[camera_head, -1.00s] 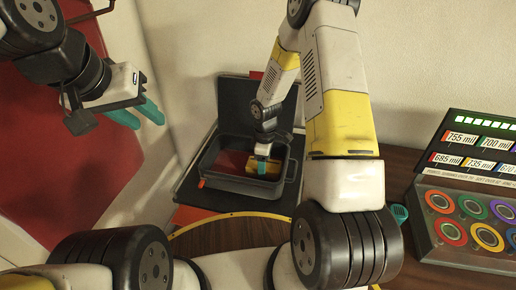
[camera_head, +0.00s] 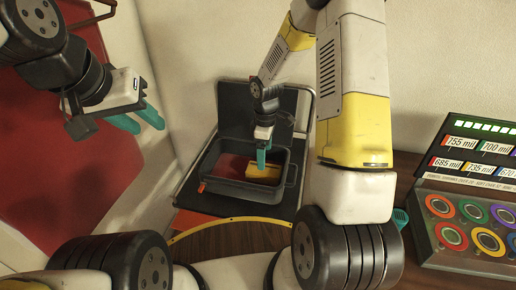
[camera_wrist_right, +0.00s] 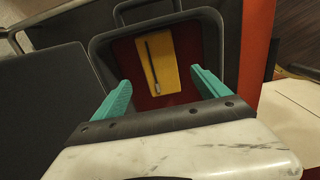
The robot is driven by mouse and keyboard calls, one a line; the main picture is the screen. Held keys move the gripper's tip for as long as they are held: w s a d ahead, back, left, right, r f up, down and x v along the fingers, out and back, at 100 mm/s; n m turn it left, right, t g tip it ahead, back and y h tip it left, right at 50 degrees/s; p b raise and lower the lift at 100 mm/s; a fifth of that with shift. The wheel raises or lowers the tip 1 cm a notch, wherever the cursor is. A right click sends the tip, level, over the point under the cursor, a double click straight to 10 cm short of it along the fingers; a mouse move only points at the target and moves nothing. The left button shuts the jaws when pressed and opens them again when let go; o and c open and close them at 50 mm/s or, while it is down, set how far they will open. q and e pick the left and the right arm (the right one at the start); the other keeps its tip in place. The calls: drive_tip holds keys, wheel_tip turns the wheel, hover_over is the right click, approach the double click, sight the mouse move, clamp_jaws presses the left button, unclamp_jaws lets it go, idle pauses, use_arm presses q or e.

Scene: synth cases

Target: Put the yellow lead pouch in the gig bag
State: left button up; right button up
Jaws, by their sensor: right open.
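The yellow lead pouch (camera_head: 265,173) lies on the red floor inside the gig bag (camera_head: 245,189), an open dark case with raised walls. In the right wrist view the pouch (camera_wrist_right: 167,66) lies flat with a dark strip and pale tip along its face, and the bag's dark rim (camera_wrist_right: 102,62) surrounds it. My right gripper (camera_head: 262,166) is above the pouch; its teal fingers (camera_wrist_right: 160,82) are spread apart with nothing between them. My left gripper (camera_head: 150,127) is at the upper left, away from the bag, its teal fingers apart and empty.
A dark panel (camera_head: 238,105) stands behind the bag against the pale wall. A device with coloured rings and number labels (camera_head: 465,225) sits on the wooden table at the right. A red panel (camera_head: 50,150) fills the left side. A yellow-edged curve crosses in front of the bag.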

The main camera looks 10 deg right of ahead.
drive_tip(key=s+d+r+m+t, duration=0.1)
drive_tip(key=s+r+m, duration=0.25)
drive_tip(key=r, duration=0.65)
drive_tip(key=s+d+r+m+t, duration=0.15)
drive_tip(key=s+r, duration=0.25)
drive_tip(key=r, duration=0.7)
drive_tip(key=s+r+m+t+y, duration=0.1)
drive_tip(key=s+r+m+t, duration=0.1)
drive_tip(key=s+r+m, duration=0.2)
drive_tip(key=s+a+r+m+t+y, duration=0.1)
drive_tip(key=s+r+m, duration=0.2)
drive_tip(key=s, duration=0.6)
drive_tip(key=shift+s+a+r+m+t, duration=0.2)
drive_tip(key=shift+s+r+m+t, duration=0.2)
drive_tip(key=shift+r, duration=0.4)
